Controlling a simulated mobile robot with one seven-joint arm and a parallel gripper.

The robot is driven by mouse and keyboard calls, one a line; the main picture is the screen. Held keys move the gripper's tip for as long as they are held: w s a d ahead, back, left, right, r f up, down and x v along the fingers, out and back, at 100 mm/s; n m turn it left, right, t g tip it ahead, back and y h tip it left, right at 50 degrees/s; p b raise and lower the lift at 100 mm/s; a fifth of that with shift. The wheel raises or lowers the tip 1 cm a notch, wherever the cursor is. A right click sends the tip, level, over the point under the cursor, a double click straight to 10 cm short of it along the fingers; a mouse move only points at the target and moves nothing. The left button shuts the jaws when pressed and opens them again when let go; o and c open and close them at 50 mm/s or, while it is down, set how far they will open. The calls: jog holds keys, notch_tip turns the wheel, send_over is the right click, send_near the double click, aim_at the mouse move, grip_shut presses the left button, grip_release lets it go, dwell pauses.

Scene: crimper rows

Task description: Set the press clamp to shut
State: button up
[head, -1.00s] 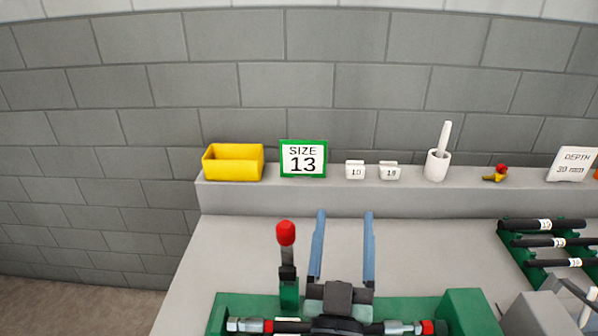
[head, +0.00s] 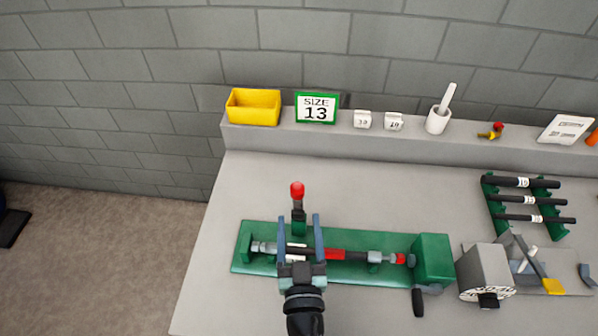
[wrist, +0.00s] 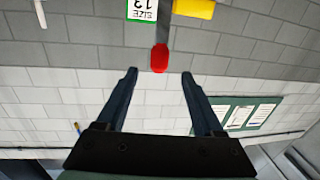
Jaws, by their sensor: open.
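The press clamp is a green fixture (head: 341,270) on the bench, with a lever topped by a red knob (head: 297,189). The lever stands upright at the fixture's back left. A hose assembly with a red band (head: 334,254) and metal end fittings lies along the fixture. My gripper (head: 300,217) is open and empty, reaching over the fixture toward the lever. In the wrist view, the knob (wrist: 159,58) shows centred just beyond the gap between my fingertips (wrist: 159,74). My gripper hides part of the fixture's left half.
A ledge behind holds a yellow bin (head: 253,107), a SIZE 13 sign (head: 316,108), small number blocks and a white cup (head: 437,122). A hose rack (head: 528,200) and grey crimper (head: 487,272) stand at the right. Bench beyond the lever is clear.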

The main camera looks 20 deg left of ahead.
jog(key=b+x, duration=0.2)
jog(key=x, duration=1)
jog(key=shift+b, duration=0.35)
jog(key=shift+s, duration=0.1)
grip_shut()
dwell(0.7)
